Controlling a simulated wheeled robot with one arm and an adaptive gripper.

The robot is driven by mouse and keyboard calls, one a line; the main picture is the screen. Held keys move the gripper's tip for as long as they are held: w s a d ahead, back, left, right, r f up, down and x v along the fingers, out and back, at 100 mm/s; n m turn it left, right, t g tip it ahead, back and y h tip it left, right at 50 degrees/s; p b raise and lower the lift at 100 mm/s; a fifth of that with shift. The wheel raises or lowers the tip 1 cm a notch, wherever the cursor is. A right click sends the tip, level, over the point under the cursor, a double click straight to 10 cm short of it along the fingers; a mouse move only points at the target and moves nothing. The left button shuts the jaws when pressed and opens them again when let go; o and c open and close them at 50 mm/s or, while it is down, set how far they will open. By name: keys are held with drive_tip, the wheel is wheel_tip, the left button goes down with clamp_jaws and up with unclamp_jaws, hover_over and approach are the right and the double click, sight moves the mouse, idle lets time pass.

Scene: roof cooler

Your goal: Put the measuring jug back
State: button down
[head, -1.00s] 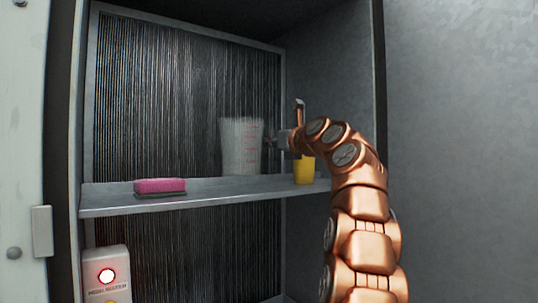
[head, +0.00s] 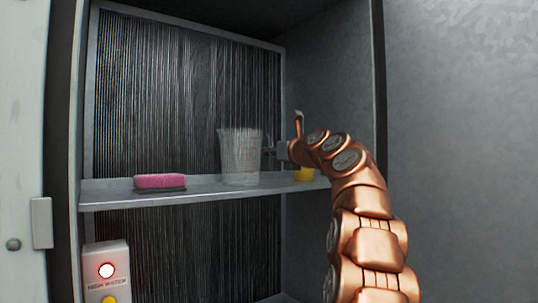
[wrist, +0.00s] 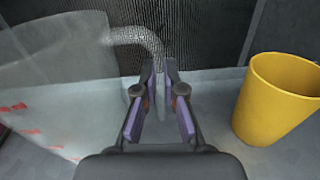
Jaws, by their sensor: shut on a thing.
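The clear measuring jug (head: 240,158) with red markings is upright at the shelf (head: 110,195), its base at about the level of the shelf top; I cannot tell whether it touches. In the wrist view the jug (wrist: 60,85) fills the left side, and its curved handle reaches across to my gripper (wrist: 160,95). My gripper (head: 270,152) is at the jug's right side, its fingers shut on the handle. Part of the handle is hidden by the fingers.
A yellow cup (wrist: 275,100) stands close on the right of my gripper, partly hidden by my arm in the head view (head: 304,175). A pink sponge (head: 160,182) lies on the shelf to the left. The cabinet wall (head: 335,60) bounds the right.

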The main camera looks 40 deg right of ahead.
idle(0.3)
drive_tip(key=c, duration=1.3)
unclamp_jaws()
drive_tip(key=shift+s, duration=0.1)
drive_tip(key=s+b, duration=0.1)
drive_tip(key=s, duration=0.3)
drive_tip(key=s+b, duration=0.1)
drive_tip(key=s, duration=0.3)
drive_tip(key=s+a, duration=0.1)
drive_tip(key=s, duration=0.2)
drive_tip(key=shift+s+b, duration=0.4)
drive_tip(key=shift+a, duration=0.15)
